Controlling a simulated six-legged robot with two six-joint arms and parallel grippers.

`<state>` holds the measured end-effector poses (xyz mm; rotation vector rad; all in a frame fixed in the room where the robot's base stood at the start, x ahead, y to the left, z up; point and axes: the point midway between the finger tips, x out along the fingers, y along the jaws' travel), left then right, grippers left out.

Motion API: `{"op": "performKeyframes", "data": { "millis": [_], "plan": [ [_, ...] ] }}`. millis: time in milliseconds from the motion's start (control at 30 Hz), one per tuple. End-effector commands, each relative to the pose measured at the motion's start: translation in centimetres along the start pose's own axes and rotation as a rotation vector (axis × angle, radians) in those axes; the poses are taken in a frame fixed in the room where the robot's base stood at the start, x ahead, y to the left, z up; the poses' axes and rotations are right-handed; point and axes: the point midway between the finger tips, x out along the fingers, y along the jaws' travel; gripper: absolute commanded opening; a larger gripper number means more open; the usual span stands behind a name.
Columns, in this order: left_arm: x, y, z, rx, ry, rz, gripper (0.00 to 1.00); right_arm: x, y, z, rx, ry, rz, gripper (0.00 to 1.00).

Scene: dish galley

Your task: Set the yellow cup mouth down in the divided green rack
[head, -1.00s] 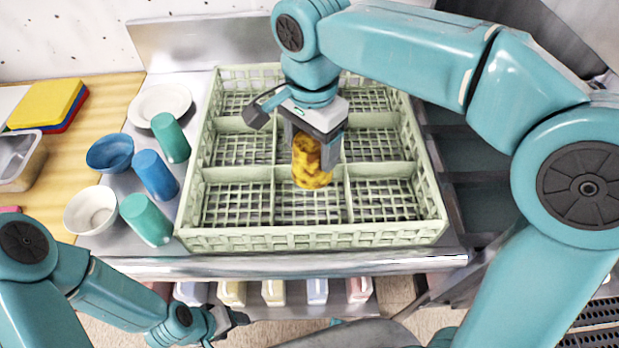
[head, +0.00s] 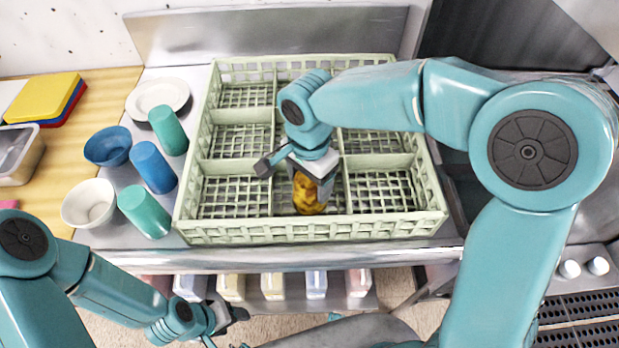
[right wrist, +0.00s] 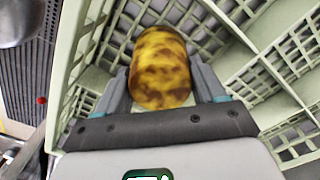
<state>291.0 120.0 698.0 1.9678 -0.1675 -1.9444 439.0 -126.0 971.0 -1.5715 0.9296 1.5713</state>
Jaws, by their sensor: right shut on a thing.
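The yellow cup (head: 306,193), mottled with brown, is held in my right gripper (head: 308,190), which is shut on it. In the head view it hangs in or just over the front middle compartment of the green rack (head: 310,231). In the right wrist view the cup (right wrist: 160,68) sits between the two fingers, with the rack's walls (right wrist: 88,60) around it. I cannot tell whether it touches the rack floor, and its mouth is not clearly seen. My left gripper (head: 225,316) is low at the front, below the counter edge; its jaws are too small to read.
Coloured boards (head: 45,100) and a metal pan (head: 18,153) lie further left. The other rack compartments look empty.

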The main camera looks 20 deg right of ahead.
Motion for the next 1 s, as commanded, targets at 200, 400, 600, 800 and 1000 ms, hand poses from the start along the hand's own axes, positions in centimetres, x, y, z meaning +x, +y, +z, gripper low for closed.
{"op": "performKeyframes", "data": {
  "millis": [200, 400, 600, 800, 1000],
  "plan": [
    [0.3, -0.1, 0.0, 0.000, 0.000, 0.000, 0.62, 0.3, 0.0, 0.0, 0.000, 0.000, 0.000, 0.95],
    [0.3, -0.1, 0.0, 0.000, 0.000, 0.000, 0.62, 0.3, 0.0, 0.0, 0.000, 0.000, 0.000, 0.95],
    [-0.1, 0.0, 0.0, 0.000, 0.000, 0.000, 0.62, -0.6, -0.1, 0.0, 0.000, 0.001, -0.003, 0.95],
    [-0.2, 0.1, 0.0, 0.000, 0.000, 0.000, 0.62, -4.9, -0.1, 0.0, 0.000, 0.002, -0.007, 0.95],
    [-0.5, 0.2, 0.0, 0.000, 0.000, 0.000, 0.62, -9.3, -0.1, 0.0, -0.001, 0.001, -0.005, 0.95]
  ]
}}
